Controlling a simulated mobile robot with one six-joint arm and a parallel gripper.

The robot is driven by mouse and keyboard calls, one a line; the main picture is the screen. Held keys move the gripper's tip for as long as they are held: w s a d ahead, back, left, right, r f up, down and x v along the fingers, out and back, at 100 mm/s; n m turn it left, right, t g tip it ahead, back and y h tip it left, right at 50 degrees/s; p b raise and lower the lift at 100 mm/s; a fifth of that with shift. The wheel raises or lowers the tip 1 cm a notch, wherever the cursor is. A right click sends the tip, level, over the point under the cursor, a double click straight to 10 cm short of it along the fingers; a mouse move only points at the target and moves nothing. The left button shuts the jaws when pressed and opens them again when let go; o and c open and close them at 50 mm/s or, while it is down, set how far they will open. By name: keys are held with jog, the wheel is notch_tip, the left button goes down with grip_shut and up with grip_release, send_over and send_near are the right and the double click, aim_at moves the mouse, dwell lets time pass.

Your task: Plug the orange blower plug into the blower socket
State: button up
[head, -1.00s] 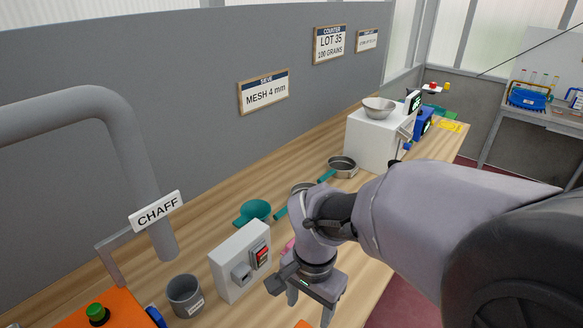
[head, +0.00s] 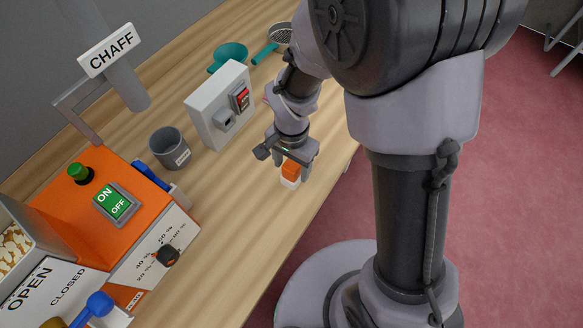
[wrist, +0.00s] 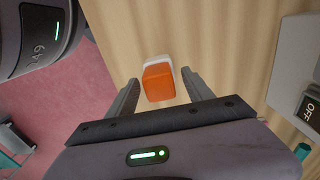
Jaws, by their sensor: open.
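The orange plug (head: 291,169) has a white end and is on the bench near its front edge. In the wrist view the plug (wrist: 158,82) shows between my open fingers, with a gap on each side. My gripper (head: 295,174) points down over it, its fingertips close around the plug's top without visibly gripping it. A light grey box (head: 207,112) stands on the bench to the left of my gripper, with a small grey socket-like fitting (head: 223,119) and a red switch (head: 240,98) on its front. Its switch reads OFF in the wrist view (wrist: 309,108).
A dark grey cup (head: 168,150) stands left of the box. An orange machine (head: 75,205) with an ON/OFF switch and a dial fills the left. A teal scoop (head: 228,56) and a sieve (head: 280,38) lie behind. The bench around the plug is clear.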

grip_shut()
dwell(0.3)
jog(key=shift+r+p, duration=0.3)
jog(key=shift+r, duration=0.2)
notch_tip(320, 180, up, 3)
jog(key=shift+f+p, duration=0.1)
jog(key=shift+p, duration=0.5)
jog(key=s+d+r+b, duration=0.1)
jog(key=s+d+b, duration=0.2)
jog(key=s+b, duration=0.2)
jog(key=s+d+r+b, duration=0.1)
jog(key=s+d+b, duration=0.2)
jog(key=s, duration=0.7)
jog(key=shift+b, duration=0.9)
